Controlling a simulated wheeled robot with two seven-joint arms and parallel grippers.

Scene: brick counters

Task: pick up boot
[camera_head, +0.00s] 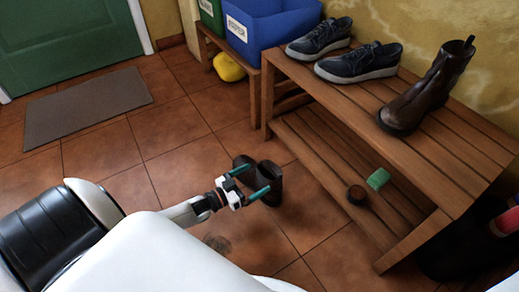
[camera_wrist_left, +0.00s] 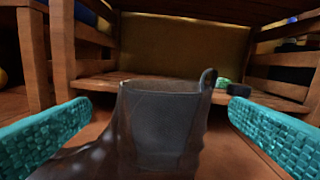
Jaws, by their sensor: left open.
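A dark brown boot (camera_head: 270,187) stands upright on the tiled floor in front of the wooden shoe rack, partly hidden by my left gripper. My left gripper (camera_head: 254,180) is open, with its teal fingers at the boot's upper part. In the left wrist view the boot (camera_wrist_left: 158,125) fills the middle between the two spread fingers, with gaps on both sides and its pull loop at top right. A second brown boot (camera_head: 428,90) stands on the rack's top shelf. My right gripper is not in view.
The wooden rack (camera_head: 440,160) rises just beyond the floor boot. Dark sneakers (camera_head: 358,64) sit on top; a green block (camera_head: 378,179) and a round dark tin (camera_head: 357,194) are on the lower shelf. Blue bin (camera_head: 270,28) and yellow object (camera_head: 229,67) are behind.

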